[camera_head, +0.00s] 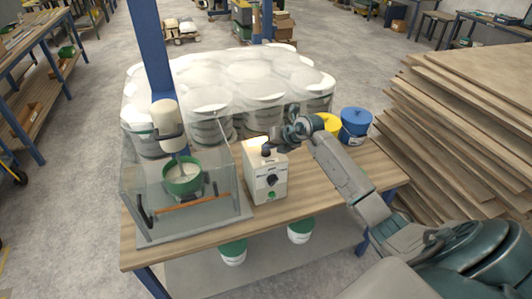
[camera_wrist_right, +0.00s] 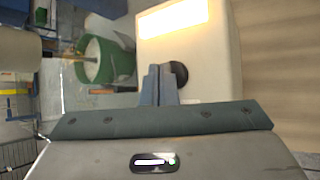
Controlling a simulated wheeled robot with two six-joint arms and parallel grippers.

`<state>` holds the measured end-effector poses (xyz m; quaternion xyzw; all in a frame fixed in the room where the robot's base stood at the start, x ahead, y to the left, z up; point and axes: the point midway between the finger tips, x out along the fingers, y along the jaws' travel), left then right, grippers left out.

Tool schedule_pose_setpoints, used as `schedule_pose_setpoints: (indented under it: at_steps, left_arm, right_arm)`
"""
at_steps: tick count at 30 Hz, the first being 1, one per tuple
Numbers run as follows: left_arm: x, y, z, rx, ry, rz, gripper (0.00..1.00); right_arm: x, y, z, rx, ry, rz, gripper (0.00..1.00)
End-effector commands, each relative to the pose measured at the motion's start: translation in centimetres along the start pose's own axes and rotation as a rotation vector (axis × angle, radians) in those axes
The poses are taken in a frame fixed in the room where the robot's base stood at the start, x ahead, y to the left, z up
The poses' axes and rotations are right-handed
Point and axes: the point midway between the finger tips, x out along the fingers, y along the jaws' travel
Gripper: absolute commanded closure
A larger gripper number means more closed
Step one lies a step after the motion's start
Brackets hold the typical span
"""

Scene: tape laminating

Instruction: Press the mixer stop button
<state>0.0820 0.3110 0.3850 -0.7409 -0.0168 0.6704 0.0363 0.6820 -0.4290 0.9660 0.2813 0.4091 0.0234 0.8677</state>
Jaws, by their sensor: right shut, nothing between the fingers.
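The mixer stands on the left of the table, with a cream motor head (camera_head: 167,118) above a green bucket (camera_head: 184,180) inside a clear guard box (camera_head: 138,200). A cream control box (camera_head: 265,178) with dark knobs stands to its right. My right gripper (camera_head: 268,150) is shut and empty at the top of the control box. In the right wrist view its fingers (camera_wrist_right: 158,80) lie beside a dark round knob (camera_wrist_right: 180,74) on the box, below a bright lit panel (camera_wrist_right: 172,18). I cannot tell whether they touch. The left gripper is out of view.
White lidded buckets (camera_head: 250,72) crowd the area behind the table. A yellow tub (camera_head: 326,123) and a blue tub (camera_head: 355,122) stand right of my right gripper. Stacked wooden boards (camera_head: 470,120) fill the right side. The wooden table (camera_head: 330,190) is clear in front of the tubs.

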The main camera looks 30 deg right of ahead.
Motion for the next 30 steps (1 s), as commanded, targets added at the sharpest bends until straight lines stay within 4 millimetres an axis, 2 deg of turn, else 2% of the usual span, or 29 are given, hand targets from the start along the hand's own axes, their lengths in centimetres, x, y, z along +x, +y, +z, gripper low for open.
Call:
schedule_pose_setpoints:
  at_steps: [30]
  left_arm:
    - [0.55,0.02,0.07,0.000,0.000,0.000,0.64]
  right_arm:
    - [0.59,-0.43,-0.45,0.000,0.001,0.000,1.00]
